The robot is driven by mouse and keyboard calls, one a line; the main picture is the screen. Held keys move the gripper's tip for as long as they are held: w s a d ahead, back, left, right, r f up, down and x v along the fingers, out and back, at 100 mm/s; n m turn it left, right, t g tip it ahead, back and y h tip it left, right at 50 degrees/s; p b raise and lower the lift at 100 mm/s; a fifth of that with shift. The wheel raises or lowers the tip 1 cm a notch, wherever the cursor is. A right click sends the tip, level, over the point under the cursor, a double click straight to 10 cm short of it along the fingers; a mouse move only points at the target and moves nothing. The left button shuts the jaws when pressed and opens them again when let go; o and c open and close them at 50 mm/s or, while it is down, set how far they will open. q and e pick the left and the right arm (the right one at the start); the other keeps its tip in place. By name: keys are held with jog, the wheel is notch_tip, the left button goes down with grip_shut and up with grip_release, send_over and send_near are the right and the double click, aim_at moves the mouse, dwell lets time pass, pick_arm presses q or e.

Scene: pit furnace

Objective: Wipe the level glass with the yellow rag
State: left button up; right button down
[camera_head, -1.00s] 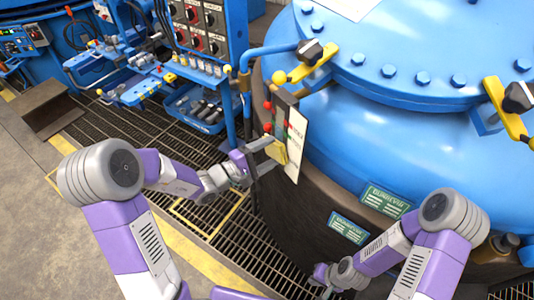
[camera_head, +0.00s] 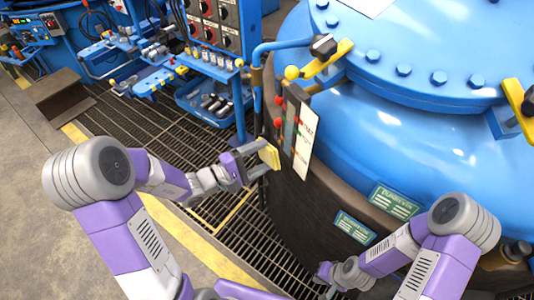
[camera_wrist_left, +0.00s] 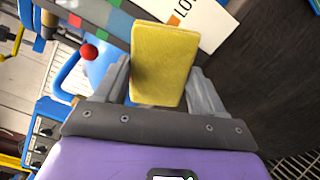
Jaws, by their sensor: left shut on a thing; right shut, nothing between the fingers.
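The yellow rag (camera_head: 268,156), a flat folded pad, is held in my left gripper (camera_head: 262,160). In the left wrist view the rag (camera_wrist_left: 163,65) stands between the two fingers of the left gripper (camera_wrist_left: 160,90). The level glass (camera_head: 289,125) is a narrow upright strip on the side of the blue vessel, with red knobs beside it. In the head view the rag is left of and below the glass, seemingly apart from it. In the left wrist view the glass (camera_wrist_left: 110,18) lies beyond the rag, up and left. My right gripper (camera_head: 325,275) is shut and empty, low by the vessel.
A white label plate (camera_head: 305,142) stands right of the glass. The blue vessel (camera_head: 370,130) with yellow-handled clamps fills the right. A blue control panel (camera_head: 212,25) and a blue bin (camera_head: 212,102) stand at the back left. Floor grating (camera_head: 160,130) lies open below.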

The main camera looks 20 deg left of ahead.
pick_arm(q)
jog(key=shift+a, duration=0.1)
jog(key=shift+v, duration=1.5)
jog(key=shift+f, duration=0.1)
